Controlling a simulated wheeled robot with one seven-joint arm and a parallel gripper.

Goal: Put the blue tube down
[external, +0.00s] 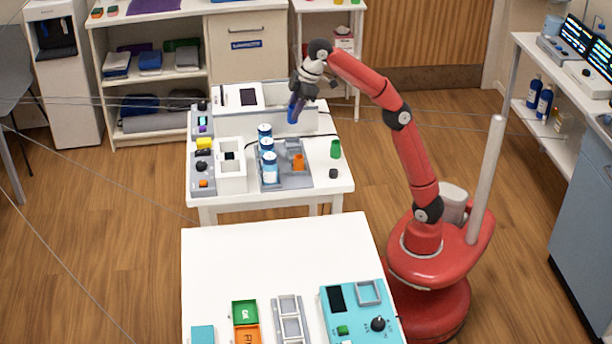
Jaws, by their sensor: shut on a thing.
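The blue tube (296,108) hangs below my gripper (297,98), tilted a little from upright. My gripper is shut on its upper part and hides that end. The tube is over the back of the far white table (322,186), in front of a white box-shaped device. Whether its lower end touches anything cannot be told from this view.
On the far table, several blue-and-white bottles (270,168) stand on a grey tray (300,180) with an orange piece (297,161). A green cup (335,149) and a small black item (333,173) stand to the right. The near table (270,250) has a clear back half.

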